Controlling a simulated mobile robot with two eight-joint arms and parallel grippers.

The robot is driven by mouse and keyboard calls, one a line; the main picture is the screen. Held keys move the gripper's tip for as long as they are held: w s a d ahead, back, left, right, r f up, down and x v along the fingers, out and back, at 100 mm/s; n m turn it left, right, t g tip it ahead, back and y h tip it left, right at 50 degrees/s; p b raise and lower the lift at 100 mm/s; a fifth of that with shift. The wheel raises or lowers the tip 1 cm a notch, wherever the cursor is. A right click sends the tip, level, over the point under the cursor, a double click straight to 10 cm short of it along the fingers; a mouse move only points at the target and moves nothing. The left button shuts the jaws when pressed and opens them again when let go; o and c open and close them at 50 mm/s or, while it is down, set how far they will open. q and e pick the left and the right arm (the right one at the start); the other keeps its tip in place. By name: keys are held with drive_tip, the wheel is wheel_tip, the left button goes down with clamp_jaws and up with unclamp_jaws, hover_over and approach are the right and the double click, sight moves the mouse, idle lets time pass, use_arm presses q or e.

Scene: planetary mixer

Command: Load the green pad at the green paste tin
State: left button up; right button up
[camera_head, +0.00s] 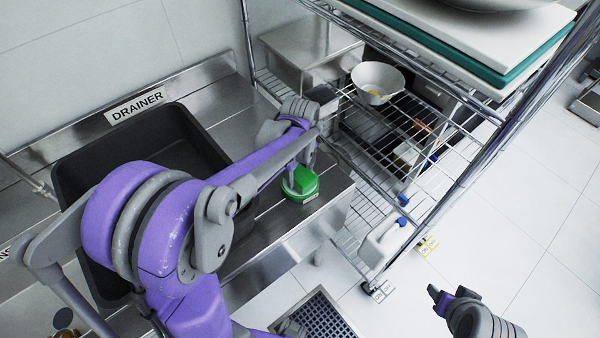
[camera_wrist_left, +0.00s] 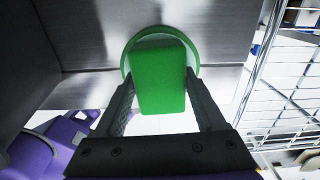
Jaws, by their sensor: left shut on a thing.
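My left gripper (camera_wrist_left: 160,78) is shut on the green pad (camera_wrist_left: 158,95), a plain green block between its fingers. Behind the pad in the left wrist view is the round green paste tin (camera_wrist_left: 127,66), with part of its rim showing. In the head view the tin (camera_head: 306,183) stands on the steel counter near its right end, and my left gripper (camera_head: 299,168) is over it. I cannot tell whether the pad touches the paste. My right gripper (camera_head: 440,298) is at the lower right, away from the tin; its opening is unclear.
A dark drainer basin (camera_head: 85,155) lies left of the tin. A wire shelf rack (camera_head: 440,180) stands close on the right, with a white bowl (camera_head: 377,80) and a white jug (camera_head: 380,245). A floor grate (camera_head: 320,318) lies below the counter.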

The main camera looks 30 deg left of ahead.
sight(300, 172)
idle(0.3)
use_arm(q)
drive_tip(key=shift+w+r+p, duration=0.1)
drive_tip(key=shift+r+p, duration=0.8)
drive_tip(key=shift+r, duration=1)
drive_tip(key=shift+r+p, duration=0.65)
drive_tip(key=shift+r, duration=0.9)
use_arm(e)
drive_tip(key=shift+t, duration=0.3)
drive_tip(key=shift+w+r, duration=0.4)
drive_tip(key=shift+r, duration=0.35)
drive_tip(key=shift+w+r, duration=0.4)
drive_tip(key=shift+r, duration=0.4)
drive_tip(key=shift+w+r, duration=0.4)
drive_tip(key=shift+r, duration=0.35)
